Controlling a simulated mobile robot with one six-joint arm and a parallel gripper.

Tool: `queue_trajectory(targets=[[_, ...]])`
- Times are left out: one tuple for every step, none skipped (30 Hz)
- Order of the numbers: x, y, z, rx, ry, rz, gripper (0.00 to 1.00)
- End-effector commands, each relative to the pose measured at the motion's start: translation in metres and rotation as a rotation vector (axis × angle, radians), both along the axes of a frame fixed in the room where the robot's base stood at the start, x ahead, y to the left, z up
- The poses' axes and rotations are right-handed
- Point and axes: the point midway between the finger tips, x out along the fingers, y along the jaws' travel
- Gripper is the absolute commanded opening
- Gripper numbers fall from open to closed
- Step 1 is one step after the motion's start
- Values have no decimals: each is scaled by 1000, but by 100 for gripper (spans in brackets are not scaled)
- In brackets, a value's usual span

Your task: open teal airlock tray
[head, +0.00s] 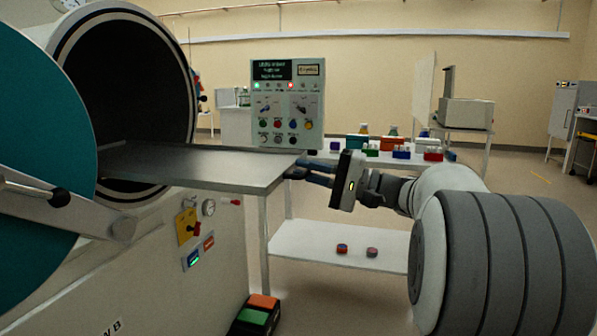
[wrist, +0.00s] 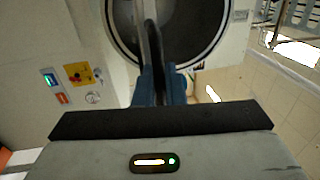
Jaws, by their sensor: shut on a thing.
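The airlock tray (head: 205,168) is a flat grey metal plate that sticks far out of the round dark airlock opening (head: 130,85). The teal round door (head: 35,130) stands swung open at the left. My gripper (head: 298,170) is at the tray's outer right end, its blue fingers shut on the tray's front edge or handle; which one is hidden. In the wrist view my gripper's fingers (wrist: 162,85) close around the tray (wrist: 151,40), seen edge-on as a thin dark strip running towards the round opening (wrist: 190,25).
A control panel (head: 288,105) with lamps and knobs stands behind the tray. A white shelf table (head: 330,243) with coloured boxes is behind my arm. A yellow plate (head: 186,227) and a gauge (head: 208,207) are below the opening. A black box with orange and green pads (head: 254,317) lies on the floor.

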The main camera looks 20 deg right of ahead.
Motion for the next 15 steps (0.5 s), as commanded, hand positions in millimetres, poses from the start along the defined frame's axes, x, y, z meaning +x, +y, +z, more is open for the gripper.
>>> queue_trajectory(targets=[[3,-3,1,4,-2,-15,0],[3,-3,1,4,-2,-14,0],[3,-2,2,4,-2,-13,0],[3,-2,2,4,-3,-12,0],[3,-1,2,4,-3,-11,0],[3,-1,2,4,-4,-10,11],[3,0,2,4,-4,-10,14],[3,1,2,3,-3,-8,16],[3,1,2,3,-3,-6,20],[3,2,2,3,-3,-4,22],[2,3,2,3,-3,-3,24],[2,4,2,2,-4,-1,25],[2,4,2,3,-3,1,25],[2,4,2,2,-3,2,25],[2,5,2,2,-3,3,25]])
